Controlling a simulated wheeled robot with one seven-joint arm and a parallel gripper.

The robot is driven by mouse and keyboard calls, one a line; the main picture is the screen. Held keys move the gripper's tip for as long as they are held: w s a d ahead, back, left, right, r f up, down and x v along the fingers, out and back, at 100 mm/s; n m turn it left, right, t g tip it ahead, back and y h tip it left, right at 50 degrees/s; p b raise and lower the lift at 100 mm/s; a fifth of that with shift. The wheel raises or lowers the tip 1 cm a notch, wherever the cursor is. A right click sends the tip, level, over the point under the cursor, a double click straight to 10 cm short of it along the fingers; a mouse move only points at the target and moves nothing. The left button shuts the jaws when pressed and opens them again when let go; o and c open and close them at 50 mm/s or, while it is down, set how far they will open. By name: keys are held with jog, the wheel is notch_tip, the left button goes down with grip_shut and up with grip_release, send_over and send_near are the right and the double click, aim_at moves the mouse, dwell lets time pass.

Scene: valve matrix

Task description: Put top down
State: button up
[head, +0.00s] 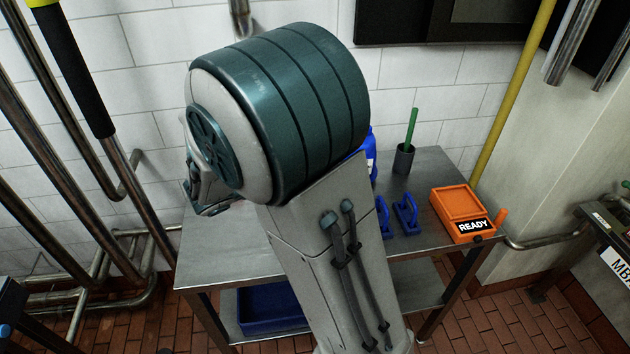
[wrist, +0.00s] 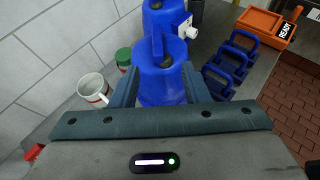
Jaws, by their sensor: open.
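No part is labelled as the top, and I cannot tell which piece it is. In the wrist view a rounded blue piece with an upright handle (wrist: 160,80) stands between the fingers of my gripper (wrist: 158,82). My gripper is open, with one finger on each side of the blue piece; I cannot tell whether they touch it. Another blue body (wrist: 160,18) with a white box (wrist: 183,27) on its side is right behind it. In the head view my arm hides most of this, and only a blue edge (head: 371,155) shows beside it.
A white mug (wrist: 92,88) and a green-lidded container (wrist: 124,57) stand left of the blue piece. Blue handled pieces (head: 406,215) and an orange READY box (head: 461,213) are on the right of the steel table (head: 215,262). A dark cup (head: 403,158) holds a green stick.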

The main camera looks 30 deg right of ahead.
jog(key=shift+n, duration=0.3)
jog(key=x, duration=0.8)
jog(key=shift+w+r+p, duration=0.15)
jog(key=shift+w+p, duration=0.2)
jog(key=shift+w, duration=0.1)
jog(key=shift+s+p+x, duration=0.2)
jog(key=shift+p+x, duration=0.45)
jog(key=shift+x, duration=2.1)
grip_shut()
